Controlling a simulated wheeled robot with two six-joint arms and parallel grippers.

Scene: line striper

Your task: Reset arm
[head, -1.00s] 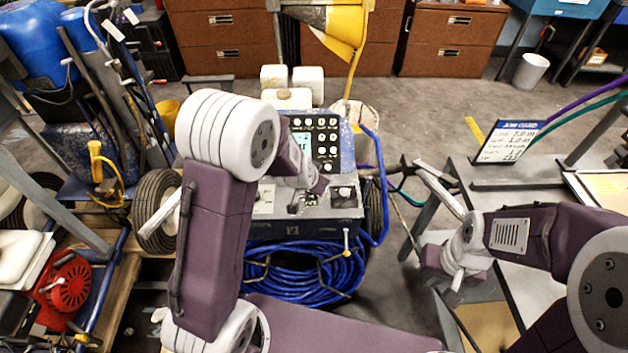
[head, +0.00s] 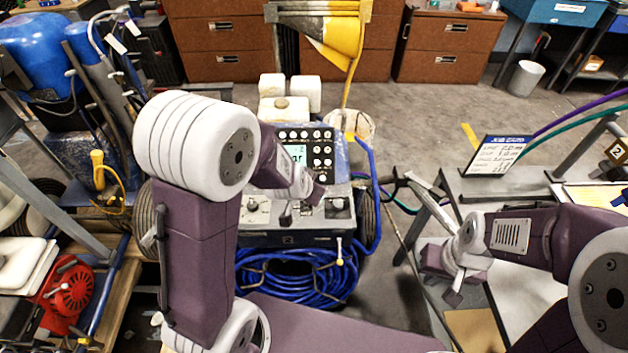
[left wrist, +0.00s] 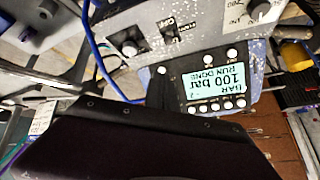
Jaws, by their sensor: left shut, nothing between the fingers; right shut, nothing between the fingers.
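The line striper's control console (head: 330,225) stands in the middle of the head view, with a lit display, buttons, knobs and switches. In the left wrist view its display (left wrist: 219,78) appears upside down and reads "100 bar" and "RUN DONE". My left gripper (head: 312,196) is shut and empty in front of the console, partly hidden by my own wrist. Whether it touches the panel cannot be told. My right gripper (head: 455,290) is shut and empty, low over the near left side of the grey table (head: 530,285).
A coiled blue hose (head: 300,285) hangs below the console. A job card (head: 497,155) stands on the table at right. Brown drawers (head: 445,50) line the back. Open floor lies behind the striper.

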